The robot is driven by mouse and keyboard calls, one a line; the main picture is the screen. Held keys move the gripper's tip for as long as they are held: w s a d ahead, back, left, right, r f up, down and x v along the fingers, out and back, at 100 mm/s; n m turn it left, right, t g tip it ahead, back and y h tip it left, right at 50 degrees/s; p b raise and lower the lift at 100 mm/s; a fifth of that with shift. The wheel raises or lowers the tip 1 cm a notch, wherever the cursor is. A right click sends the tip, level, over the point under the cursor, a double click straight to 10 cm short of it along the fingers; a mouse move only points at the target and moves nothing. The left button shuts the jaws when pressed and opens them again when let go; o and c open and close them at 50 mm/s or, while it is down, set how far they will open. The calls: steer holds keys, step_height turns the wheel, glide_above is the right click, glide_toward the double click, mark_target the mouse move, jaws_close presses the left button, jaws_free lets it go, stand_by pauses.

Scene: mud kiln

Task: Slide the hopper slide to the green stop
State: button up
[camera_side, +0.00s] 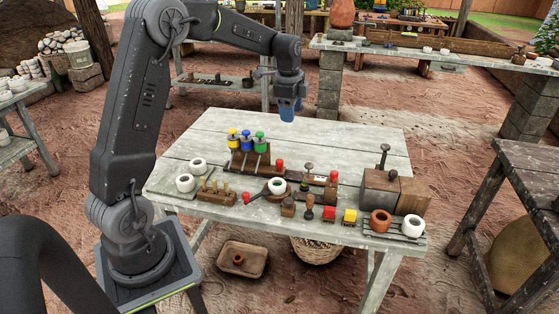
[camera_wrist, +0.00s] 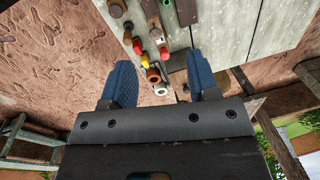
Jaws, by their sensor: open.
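A dark wooden rack (camera_side: 248,160) with yellow, blue and green canisters stands on the pale table's back left part. The green canister (camera_side: 260,141) is at its right end. A low dark wooden rail with a knob (camera_side: 309,167) lies to the right of the rack. I cannot tell for sure which part is the hopper slide or which is the green stop. My gripper (camera_side: 288,113) hangs above the back of the table, apart from everything. Its two blue fingers (camera_wrist: 161,86) are spread and empty in the wrist view.
A wooden box with a tall knob (camera_side: 384,160) stands at the table's right. White rings, an orange pot (camera_side: 381,221), a red block (camera_side: 329,213), a yellow block (camera_side: 349,216) and a pegged block (camera_side: 217,195) line the front. The table's back right (camera_side: 365,137) is clear.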

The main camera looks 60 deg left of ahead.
mark_target(279, 161)
steer(key=w+a+f+m+g, duration=0.1)
steer(key=w+a+f+m, duration=0.15)
steer(key=a+f, duration=0.8)
steer(key=shift+m+h, duration=0.3)
steer(key=shift+m, duration=0.25)
steer(key=f, duration=1.4)
steer(key=shift+d, duration=0.25)
jaws_close()
